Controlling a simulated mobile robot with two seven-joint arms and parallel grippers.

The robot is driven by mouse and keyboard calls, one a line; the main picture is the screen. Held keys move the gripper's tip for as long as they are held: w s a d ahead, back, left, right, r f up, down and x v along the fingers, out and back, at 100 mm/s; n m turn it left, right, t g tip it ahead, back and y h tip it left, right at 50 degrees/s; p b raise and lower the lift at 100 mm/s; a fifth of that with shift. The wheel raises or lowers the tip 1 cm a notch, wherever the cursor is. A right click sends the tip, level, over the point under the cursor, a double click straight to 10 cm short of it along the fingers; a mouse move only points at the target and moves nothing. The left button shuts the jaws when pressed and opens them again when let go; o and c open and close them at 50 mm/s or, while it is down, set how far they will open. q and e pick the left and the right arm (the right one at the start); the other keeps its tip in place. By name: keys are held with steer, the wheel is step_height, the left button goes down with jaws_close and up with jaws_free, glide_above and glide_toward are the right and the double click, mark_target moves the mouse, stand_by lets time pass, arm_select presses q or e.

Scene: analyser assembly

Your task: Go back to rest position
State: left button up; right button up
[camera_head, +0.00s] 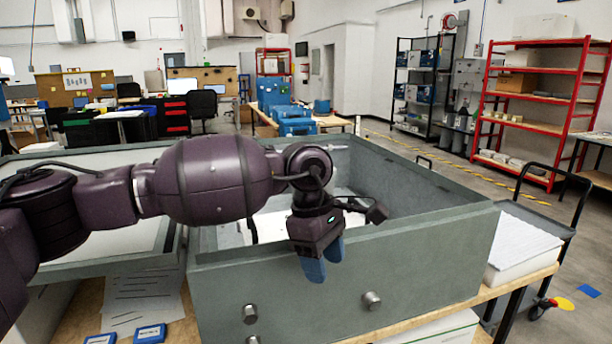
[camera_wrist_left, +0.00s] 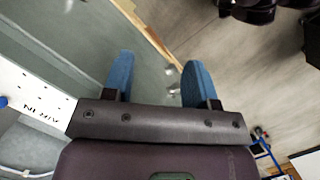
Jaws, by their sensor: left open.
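My left gripper (camera_head: 322,262) is in front of the upper front wall of a large grey open box (camera_head: 420,275), its blue fingers pointing down. In the left wrist view the two blue fingers (camera_wrist_left: 155,85) stand apart with nothing between them, so it is open and empty. My left arm reaches across from the left, over the box's left side. In the wrist view the grey box wall (camera_wrist_left: 60,40) lies to the left of the fingers and the floor to the right. I cannot tell whether the fingers touch the wall. My right gripper is in neither view.
The box stands on a wooden table (camera_head: 533,280) with a grey lid-like panel (camera_head: 90,255) at left. Two small blue-and-white packets (camera_head: 150,334) lie in front. A white stack (camera_head: 520,245) and a cart (camera_head: 570,225) are at right. A red shelf (camera_head: 540,95) stands farther back.

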arm_select(q)
steer(key=s+d+n+g+h, duration=0.3)
steer(key=s+d+n+h, duration=0.65)
steer(key=h, duration=0.55)
steer(key=w+a+f+n+t+y, duration=0.15)
steer(key=a+n+t, duration=0.45)
steer(key=n+t, duration=0.6)
steer(key=w+a+f+n+t+y, duration=0.1)
steer(key=w+a+n+t, duration=0.2)
steer(key=a+n+t, duration=0.8)
steer(key=s+a+f+n+g+y, duration=0.2)
steer(key=a+f+n+y, duration=0.75)
steer(key=n, duration=0.65)
steer(key=s+a+f+n+g+y, duration=0.2)
steer(key=s+a+f+n+g, duration=0.3)
steer(key=s, duration=0.4)
steer(key=s+a+f+n+g+y, duration=0.2)
steer(key=s+a+f+n+g, duration=0.15)
steer(key=s+f, duration=0.45)
steer(key=s+a+f+n+g+y, duration=0.2)
steer(key=s+a+f+n+g, duration=0.25)
steer(key=s, duration=0.65)
steer(key=w+f+m+t, duration=0.2)
steer(key=w+f+t, duration=0.5)
steer(key=w, duration=0.1)
steer(key=shift+w+a+f+h, duration=0.2)
steer(key=shift+h, duration=0.1)
